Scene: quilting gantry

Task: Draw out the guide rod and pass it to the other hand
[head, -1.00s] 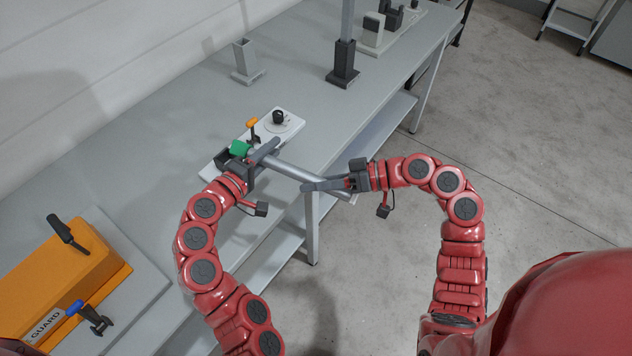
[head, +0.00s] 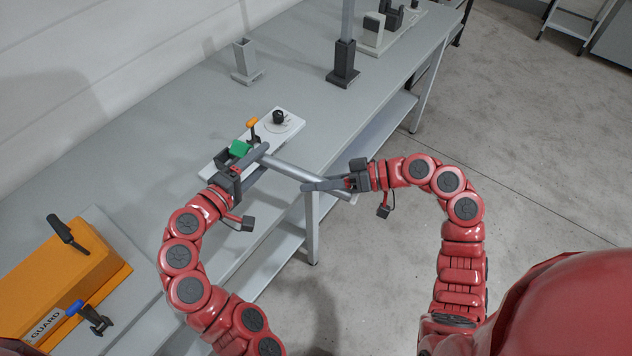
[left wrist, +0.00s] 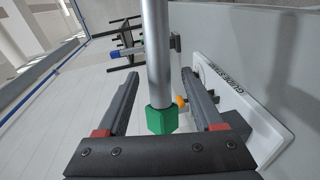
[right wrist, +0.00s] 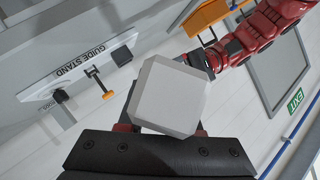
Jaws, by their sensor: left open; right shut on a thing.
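The guide rod (head: 297,172) is a grey metal bar with a green end (head: 239,149) and a pale block at its other end. It is held above the bench's front edge. My right gripper (head: 310,187) is shut on the rod towards the block end; the block (right wrist: 168,95) fills the middle of the right wrist view. My left gripper (head: 263,166) is open near the green end. In the left wrist view the rod (left wrist: 157,50) appears between the spread fingers, with gaps on both sides.
The white guide stand plate (head: 292,126) lies on the bench behind the left gripper, with an orange-topped lever (head: 253,123) and a black knob (head: 278,117). An orange guard housing (head: 60,275) stands at the left.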

